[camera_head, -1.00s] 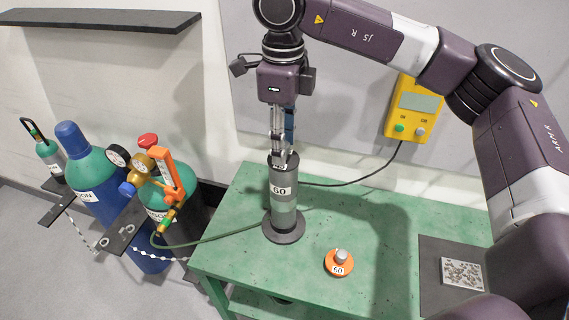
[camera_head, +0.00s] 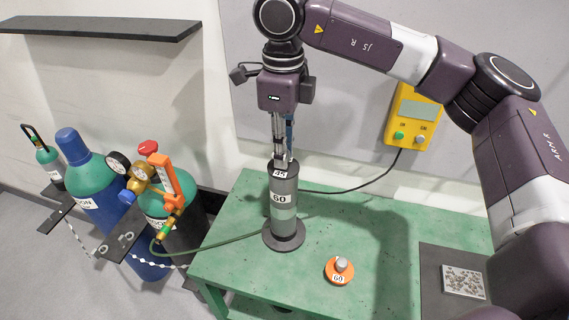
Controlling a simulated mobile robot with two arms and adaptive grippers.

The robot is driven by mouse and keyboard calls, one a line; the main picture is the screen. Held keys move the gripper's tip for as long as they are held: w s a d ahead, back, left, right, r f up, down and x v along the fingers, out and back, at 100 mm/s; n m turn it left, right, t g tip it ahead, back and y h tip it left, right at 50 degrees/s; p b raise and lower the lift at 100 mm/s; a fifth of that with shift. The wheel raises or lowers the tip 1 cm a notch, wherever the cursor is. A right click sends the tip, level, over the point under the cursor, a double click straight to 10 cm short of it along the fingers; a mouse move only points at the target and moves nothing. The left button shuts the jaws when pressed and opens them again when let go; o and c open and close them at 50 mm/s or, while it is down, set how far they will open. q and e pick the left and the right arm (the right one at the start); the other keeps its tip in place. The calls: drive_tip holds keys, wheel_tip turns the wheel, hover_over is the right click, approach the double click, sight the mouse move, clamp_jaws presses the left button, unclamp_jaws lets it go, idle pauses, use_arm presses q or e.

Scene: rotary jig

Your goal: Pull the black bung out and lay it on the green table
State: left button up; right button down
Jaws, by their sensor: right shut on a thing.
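The grey cylinder (camera_head: 281,212) labelled 60 stands upright on a round dark base on the green table (camera_head: 222,268). My right gripper (camera_head: 281,165) points straight down at the cylinder's top. It is shut on the black bung (camera_head: 280,173), whose small white label shows at the top of the cylinder. The fingers hide part of the bung, and I cannot tell how far it sits inside. My left gripper is not in view.
An orange disc with a grey knob (camera_head: 340,270) lies on the table. Right of it is a dark mat with a small tray (camera_head: 463,281). A green hose (camera_head: 215,245) runs from the gas cylinders (camera_head: 98,183) to the base. A yellow box (camera_head: 413,116) hangs behind. Table around the disc is clear.

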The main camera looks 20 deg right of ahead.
drive_tip(key=shift+r, duration=0.15)
drive_tip(key=shift+r+p, duration=2.05)
drive_tip(key=shift+r, duration=1.45)
drive_tip(key=shift+f, duration=0.1)
